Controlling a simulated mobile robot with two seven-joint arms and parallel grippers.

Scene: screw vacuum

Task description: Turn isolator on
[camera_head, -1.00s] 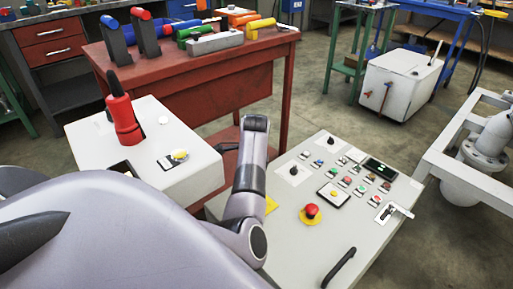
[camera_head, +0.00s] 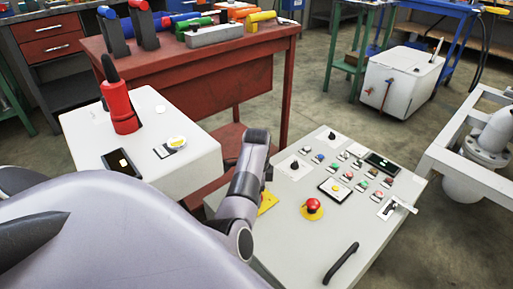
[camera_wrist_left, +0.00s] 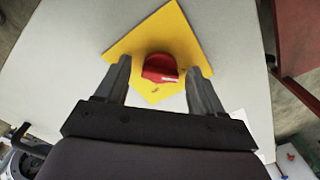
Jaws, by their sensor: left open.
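The isolator is a red rotary knob (camera_wrist_left: 160,68) on a square yellow plate (camera_wrist_left: 180,38), seen in the left wrist view. My left gripper (camera_wrist_left: 160,67) is open, with one dark finger on each side of the knob. Gaps show between the fingers and the knob; I cannot tell the exact depth. In the head view, part of the yellow plate (camera_head: 267,202) shows on the near left of the sloping control panel (camera_head: 305,240). My left arm hides the knob and most of the gripper there. My right gripper is in neither view.
The panel also carries a red emergency button (camera_head: 312,205), several small buttons, a black handle (camera_head: 341,263) and a lever switch (camera_head: 398,206). A white box with a red device (camera_head: 121,105) stands at left. A red workbench (camera_head: 220,75) is behind.

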